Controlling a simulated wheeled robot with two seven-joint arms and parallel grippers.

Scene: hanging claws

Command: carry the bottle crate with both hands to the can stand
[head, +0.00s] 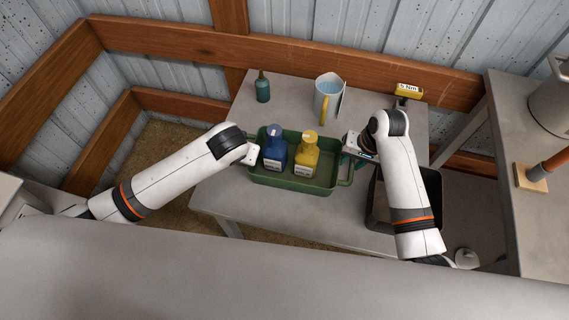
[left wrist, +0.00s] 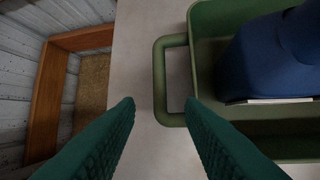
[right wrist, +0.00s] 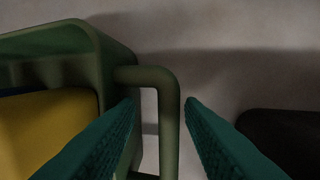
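The green bottle crate (head: 262,178) sits on the grey table, with a blue bottle (head: 275,152) and a yellow bottle (head: 306,158) upright inside. My left gripper (head: 250,156) is at the crate's left end. In the left wrist view its fingers are open, with the left handle (left wrist: 160,85) between and beyond the tips. My right gripper (head: 350,152) is at the right end. In the right wrist view its fingers are open, with the right handle (right wrist: 168,120) between them. Its left finger is close to the crate wall. I cannot tell which surface is the can stand.
A teal bottle (head: 262,88), a pitcher (head: 327,98) and a small yellow box (head: 408,91) stand toward the table's back. A black bin (head: 376,205) is at the right front, partly behind my right arm. A right-hand table (head: 508,130) holds a large grey can (head: 551,108).

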